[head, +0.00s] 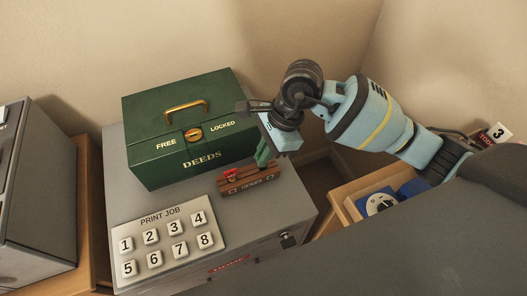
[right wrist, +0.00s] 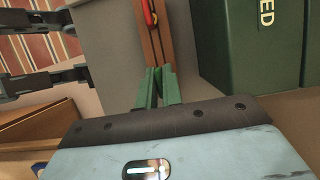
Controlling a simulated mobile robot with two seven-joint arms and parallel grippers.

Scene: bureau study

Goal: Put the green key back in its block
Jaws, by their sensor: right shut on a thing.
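The wooden key block (head: 262,182) sits on the grey cabinet, in front of the deed box. A red key (head: 231,174) stands at its left end. My right gripper (head: 263,156) is over the block's right part, its green fingers pointing down. In the right wrist view the fingers (right wrist: 159,88) are close together over the block (right wrist: 151,45), with the red key (right wrist: 149,14) farther along. Two dark, separated prongs (right wrist: 80,88) at the left look like my open left gripper.
The green deed box (head: 185,130) stands just behind the block. A PRINT JOB keypad (head: 165,213) lies to the front left on the grey cabinet (head: 262,222). At the right is an open wooden drawer (head: 347,203) with blue items. A dark machine (head: 45,200) stands at the left.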

